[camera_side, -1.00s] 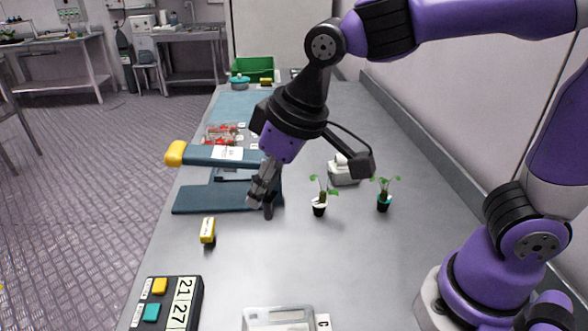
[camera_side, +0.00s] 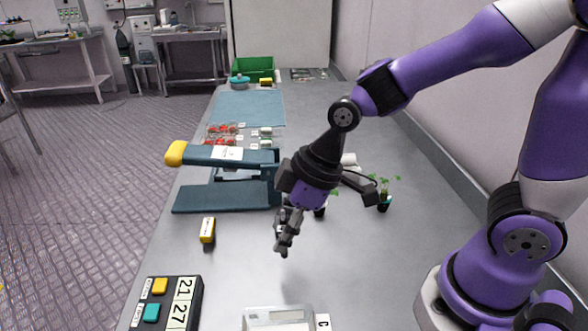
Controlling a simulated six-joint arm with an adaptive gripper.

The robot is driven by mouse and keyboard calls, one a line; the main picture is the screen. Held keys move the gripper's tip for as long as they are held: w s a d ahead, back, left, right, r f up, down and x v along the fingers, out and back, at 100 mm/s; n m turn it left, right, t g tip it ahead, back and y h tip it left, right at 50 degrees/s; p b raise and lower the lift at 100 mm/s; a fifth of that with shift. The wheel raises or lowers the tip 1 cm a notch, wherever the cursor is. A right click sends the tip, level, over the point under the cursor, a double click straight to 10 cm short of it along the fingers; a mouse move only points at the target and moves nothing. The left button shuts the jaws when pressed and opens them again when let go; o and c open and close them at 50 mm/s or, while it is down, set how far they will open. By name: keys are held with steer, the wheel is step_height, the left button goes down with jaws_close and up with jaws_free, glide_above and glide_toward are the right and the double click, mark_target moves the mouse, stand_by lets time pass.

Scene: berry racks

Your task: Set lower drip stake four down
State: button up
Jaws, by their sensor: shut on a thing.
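My gripper (camera_side: 282,244) hangs tilted above the grey bench, left of the seedlings. It is shut on a small dark thing at its fingertips, which may be the drip stake; it is too small and dark to make out its shape. One potted seedling (camera_side: 320,212) stands right behind my gripper and is mostly hidden by it. Another seedling in a dark pot with a teal rim (camera_side: 384,203) stands upright farther right. I cannot make out a place marked four.
A blue press with a yellow handle (camera_side: 175,153) stands left of my gripper. Berry punnets (camera_side: 222,129) and a green crate (camera_side: 252,68) are farther back.

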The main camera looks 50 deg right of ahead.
steer(key=shift+w+d+f, duration=0.15)
steer(key=shift+f, duration=2)
steer(key=shift+f, duration=0.2)
steer(key=o, duration=0.8)
